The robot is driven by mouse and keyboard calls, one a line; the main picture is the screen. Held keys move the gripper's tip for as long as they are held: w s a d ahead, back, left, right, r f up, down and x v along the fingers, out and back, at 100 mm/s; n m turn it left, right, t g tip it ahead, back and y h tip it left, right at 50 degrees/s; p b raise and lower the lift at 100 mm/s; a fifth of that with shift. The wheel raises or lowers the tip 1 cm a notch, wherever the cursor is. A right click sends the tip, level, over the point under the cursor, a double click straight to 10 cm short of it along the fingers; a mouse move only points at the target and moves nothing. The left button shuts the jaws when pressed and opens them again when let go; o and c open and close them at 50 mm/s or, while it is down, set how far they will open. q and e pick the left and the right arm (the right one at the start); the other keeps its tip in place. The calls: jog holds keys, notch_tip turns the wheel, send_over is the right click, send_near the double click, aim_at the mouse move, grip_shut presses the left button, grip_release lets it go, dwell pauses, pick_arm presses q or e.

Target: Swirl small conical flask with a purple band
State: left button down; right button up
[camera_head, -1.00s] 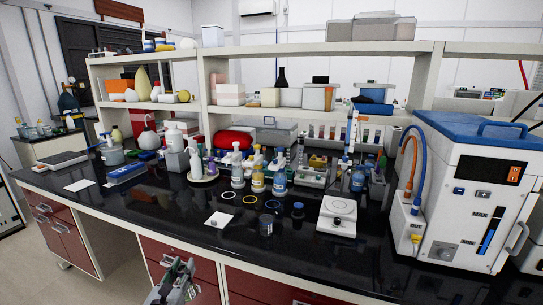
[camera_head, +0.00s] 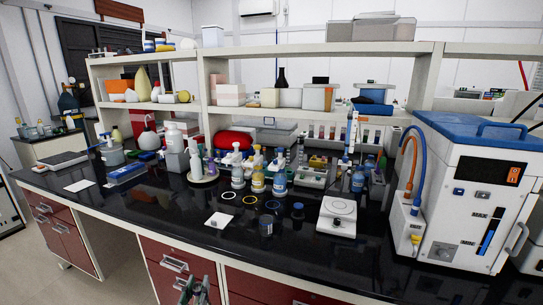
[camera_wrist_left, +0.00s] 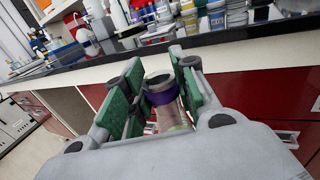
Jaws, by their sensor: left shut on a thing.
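The small conical flask (camera_wrist_left: 162,98) shows in the left wrist view, with a purple band around its neck and a dark rim at its mouth. My left gripper (camera_wrist_left: 156,82) is shut on its neck, with green finger pads on both sides. The flask is off the bench, in front of the red drawers. Its lower body is largely hidden by the gripper. In the head view only the tips of my left gripper (camera_head: 195,290) show at the bottom edge, and the flask cannot be made out there. My right gripper is not in view.
The black bench top (camera_head: 160,213) carries several bottles and a white stirrer plate (camera_head: 337,216). A small glass vessel (camera_head: 266,226) and a white square (camera_head: 219,220) lie near the front edge. A large white and blue machine (camera_head: 462,195) stands at the right.

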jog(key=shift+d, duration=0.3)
